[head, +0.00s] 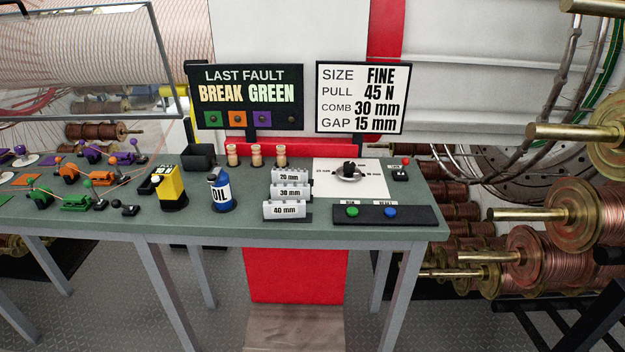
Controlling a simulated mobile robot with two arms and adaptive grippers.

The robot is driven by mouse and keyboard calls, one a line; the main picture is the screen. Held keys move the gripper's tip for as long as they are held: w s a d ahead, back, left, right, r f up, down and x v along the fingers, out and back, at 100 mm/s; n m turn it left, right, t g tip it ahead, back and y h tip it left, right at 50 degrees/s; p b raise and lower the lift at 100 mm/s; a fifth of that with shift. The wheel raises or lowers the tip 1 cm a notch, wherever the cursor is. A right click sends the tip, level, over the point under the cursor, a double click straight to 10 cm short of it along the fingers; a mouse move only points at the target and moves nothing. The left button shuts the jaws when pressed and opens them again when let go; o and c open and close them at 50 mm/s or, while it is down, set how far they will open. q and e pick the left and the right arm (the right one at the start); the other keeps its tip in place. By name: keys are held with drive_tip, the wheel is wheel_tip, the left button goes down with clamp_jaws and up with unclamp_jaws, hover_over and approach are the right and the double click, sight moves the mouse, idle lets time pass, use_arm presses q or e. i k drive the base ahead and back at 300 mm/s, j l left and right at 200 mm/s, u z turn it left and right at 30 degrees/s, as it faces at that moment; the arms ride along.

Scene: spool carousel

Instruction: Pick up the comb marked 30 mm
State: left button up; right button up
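The comb marked 30 mm (291,193) is a pale block with dark lettering. It sits in the middle of a stepped stack on the green table (240,222), right of its middle. The comb marked 20 mm (290,177) is just behind and above it. The comb marked 40 mm (285,210) is just in front and below it. A dark support shows at their right ends. Neither of my grippers is in view.
A black panel with green and blue buttons (382,215) lies to the right, before a dial (348,171). Copper spools (545,255) are beyond the right edge.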

sight(279, 191)
drive_tip(key=i+l+u, duration=0.25)
drive_tip(key=l+u, duration=0.2)
drive_tip(key=l, duration=0.15)
drive_tip(key=i+l+u, duration=0.25)
drive_tip(key=l+u, duration=0.2)
drive_tip(key=l, duration=0.2)
